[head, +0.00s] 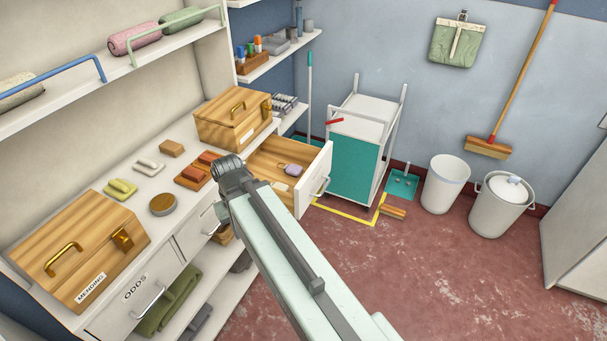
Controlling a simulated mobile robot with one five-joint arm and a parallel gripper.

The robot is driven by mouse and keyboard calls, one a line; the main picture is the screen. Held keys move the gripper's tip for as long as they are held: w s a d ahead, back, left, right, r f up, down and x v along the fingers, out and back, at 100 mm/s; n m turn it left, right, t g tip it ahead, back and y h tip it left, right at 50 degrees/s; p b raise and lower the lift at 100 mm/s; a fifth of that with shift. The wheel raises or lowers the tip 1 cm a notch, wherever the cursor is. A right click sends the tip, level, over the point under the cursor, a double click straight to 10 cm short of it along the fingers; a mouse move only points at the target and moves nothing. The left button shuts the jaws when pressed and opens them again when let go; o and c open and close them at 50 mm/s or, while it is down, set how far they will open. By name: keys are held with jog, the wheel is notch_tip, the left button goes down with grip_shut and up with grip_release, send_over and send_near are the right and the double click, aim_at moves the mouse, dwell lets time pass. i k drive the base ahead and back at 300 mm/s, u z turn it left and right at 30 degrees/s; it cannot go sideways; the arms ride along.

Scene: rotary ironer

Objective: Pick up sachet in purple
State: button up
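A small purple sachet (291,169) lies inside the open wooden-bottomed drawer (318,183), towards its back right part. Its upper edge seems to have a small loop or tie, too small to be sure. My arm reaches up from the bottom of the view, and my gripper (232,170) is at its far end, left of the drawer and apart from the sachet. I see it from behind, so its fingertips and whatever is between them are hidden.
A small pale item (280,186) lies near the sachet. Wooden boxes (232,118) and small blocks stand on the counter to the left. The drawer front juts out beside a teal-sided trolley (355,168). Red floor is clear at right, before two white bins (445,184).

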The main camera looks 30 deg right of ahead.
aim_at(293, 169)
jog(key=u, duration=1.95)
jog(key=k, duration=1.15)
jog(key=z, duration=0.95)
jog(key=i, duration=1)
jog(key=u, duration=0.05)
